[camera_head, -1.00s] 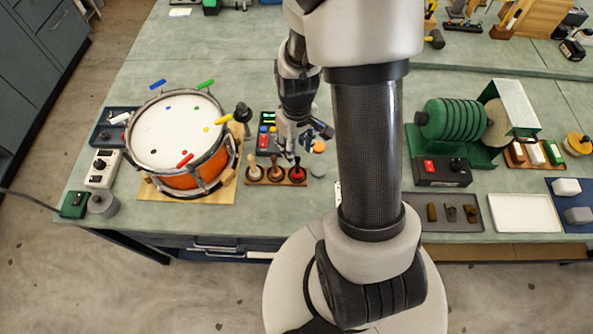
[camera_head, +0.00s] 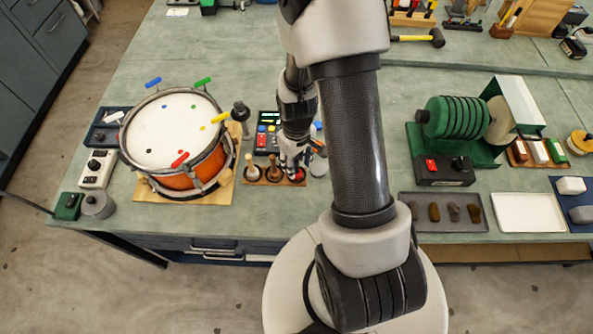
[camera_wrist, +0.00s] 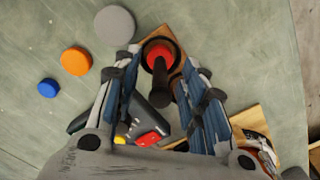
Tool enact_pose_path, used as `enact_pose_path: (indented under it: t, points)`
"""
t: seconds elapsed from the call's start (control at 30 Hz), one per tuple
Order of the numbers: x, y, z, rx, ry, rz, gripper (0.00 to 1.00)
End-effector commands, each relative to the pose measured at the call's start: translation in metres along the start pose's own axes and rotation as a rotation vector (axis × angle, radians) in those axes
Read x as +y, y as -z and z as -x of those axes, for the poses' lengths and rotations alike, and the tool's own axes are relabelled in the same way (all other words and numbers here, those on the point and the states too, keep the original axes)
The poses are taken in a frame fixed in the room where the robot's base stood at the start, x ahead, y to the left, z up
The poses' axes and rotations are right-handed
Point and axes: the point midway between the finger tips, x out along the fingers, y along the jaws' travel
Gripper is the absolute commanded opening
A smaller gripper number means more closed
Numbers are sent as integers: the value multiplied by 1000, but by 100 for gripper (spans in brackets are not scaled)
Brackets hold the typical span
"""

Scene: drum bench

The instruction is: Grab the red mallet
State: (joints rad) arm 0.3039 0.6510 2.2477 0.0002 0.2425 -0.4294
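The red mallet (camera_wrist: 158,54) stands in a wooden rack (camera_wrist: 148,36), seen from above in the wrist view, with a red top inside a dark ring and a dark handle. My gripper (camera_wrist: 162,58) is open, with one finger on each side of the mallet and a visible gap to both. In the head view my gripper (camera_head: 292,158) is over the right end of the rack (camera_head: 262,180) and partly hides the red mallet (camera_head: 299,174). A pale mallet (camera_head: 253,172) and a brown mallet (camera_head: 273,172) stand to its left.
An orange drum (camera_head: 180,178) with coloured keys stands left of the rack. A dark button box (camera_head: 262,140) sits behind it. Grey (camera_wrist: 115,24), orange (camera_wrist: 75,61) and blue (camera_wrist: 48,87) discs lie beside the mallet. A tray (camera_head: 440,224) lies to the right.

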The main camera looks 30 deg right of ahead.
Motion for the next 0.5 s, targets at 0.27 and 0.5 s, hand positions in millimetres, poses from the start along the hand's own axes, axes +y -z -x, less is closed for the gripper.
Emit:
enact_pose_path:
  t: [0.27, 0.5]
  points:
    - [0, 0, 0, 0, 0, 0, 20]
    - [0, 0, 0, 0, 0, 0, 4]
